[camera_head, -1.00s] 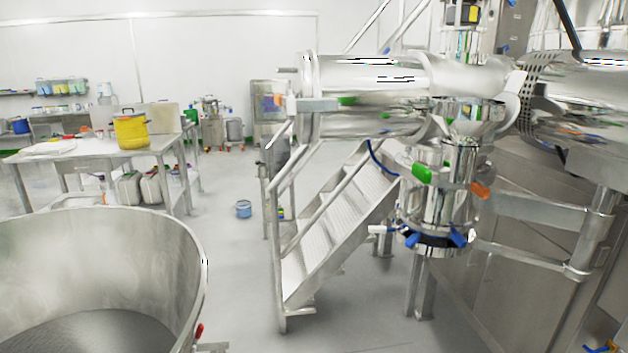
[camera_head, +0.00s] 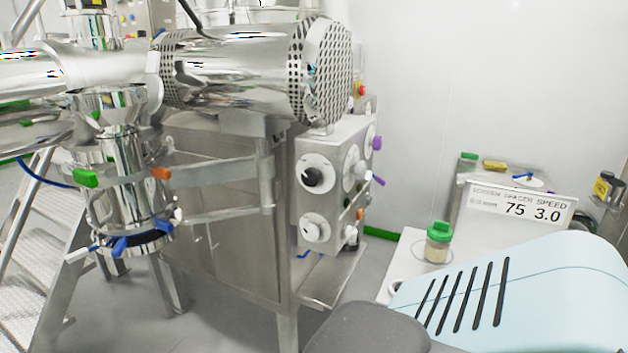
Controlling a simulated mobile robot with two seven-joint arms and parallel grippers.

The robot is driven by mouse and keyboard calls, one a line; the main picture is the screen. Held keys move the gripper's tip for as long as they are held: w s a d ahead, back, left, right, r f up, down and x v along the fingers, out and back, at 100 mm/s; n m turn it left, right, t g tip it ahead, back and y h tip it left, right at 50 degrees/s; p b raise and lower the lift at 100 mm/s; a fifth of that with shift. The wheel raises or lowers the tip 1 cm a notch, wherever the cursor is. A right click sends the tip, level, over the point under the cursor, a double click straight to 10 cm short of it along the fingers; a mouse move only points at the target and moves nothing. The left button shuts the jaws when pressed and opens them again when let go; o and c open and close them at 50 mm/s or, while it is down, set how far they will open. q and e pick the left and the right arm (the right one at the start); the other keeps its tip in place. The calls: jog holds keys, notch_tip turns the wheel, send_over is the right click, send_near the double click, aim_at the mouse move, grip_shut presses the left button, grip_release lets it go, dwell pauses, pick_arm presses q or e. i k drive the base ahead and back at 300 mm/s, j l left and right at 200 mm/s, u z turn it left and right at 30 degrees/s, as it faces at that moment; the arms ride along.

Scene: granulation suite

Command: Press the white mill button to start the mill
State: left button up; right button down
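The mill is a steel machine with a perforated drum end (camera_head: 325,75) above a steel cabinet (camera_head: 215,200). The cabinet's control end carries round white dials, one with a black knob (camera_head: 312,176) and a lower one (camera_head: 314,228). I cannot pick out the white mill button with certainty among these pale round parts. Neither gripper is in view.
A display (camera_head: 521,205) reading 75 and 3.0 stands at the right, near a green-lidded jar (camera_head: 438,242) on a white surface. Steel steps (camera_head: 25,265) stand at the left. Grey floor shows right of the cabinet.

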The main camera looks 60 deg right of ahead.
aim_at(347, 233)
jog(key=z, duration=1.95)
